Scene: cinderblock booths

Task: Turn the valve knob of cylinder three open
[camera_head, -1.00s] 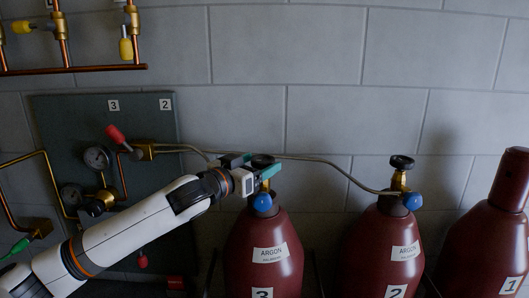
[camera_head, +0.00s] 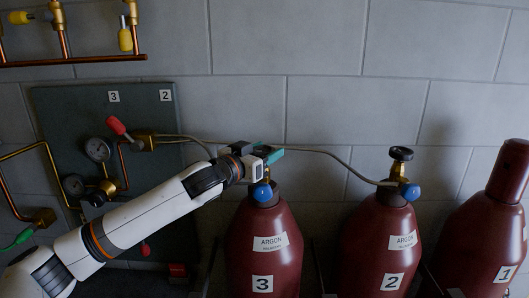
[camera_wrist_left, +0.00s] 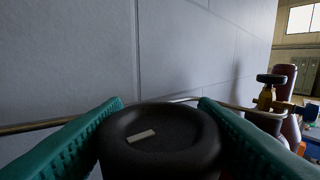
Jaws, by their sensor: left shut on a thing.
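Cylinder three (camera_head: 265,250) is dark red, with an ARGON label and a white tag marked 3, in the head view. My left gripper (camera_head: 268,154) is at the top of its valve, above the blue cap (camera_head: 262,191). In the left wrist view the black round valve knob (camera_wrist_left: 160,140) with a pale mark sits between the two teal fingers, and the left gripper (camera_wrist_left: 160,125) is shut on it. In the head view the knob is mostly hidden by the gripper. My right gripper is not in view.
Cylinder two (camera_head: 380,245) stands to the right with its own black knob (camera_head: 401,153). Cylinder one (camera_head: 485,245) is further right. A thin hose (camera_head: 335,158) runs behind the knobs along the block wall. A panel (camera_head: 60,115) with gauges and a red-handled valve is at left.

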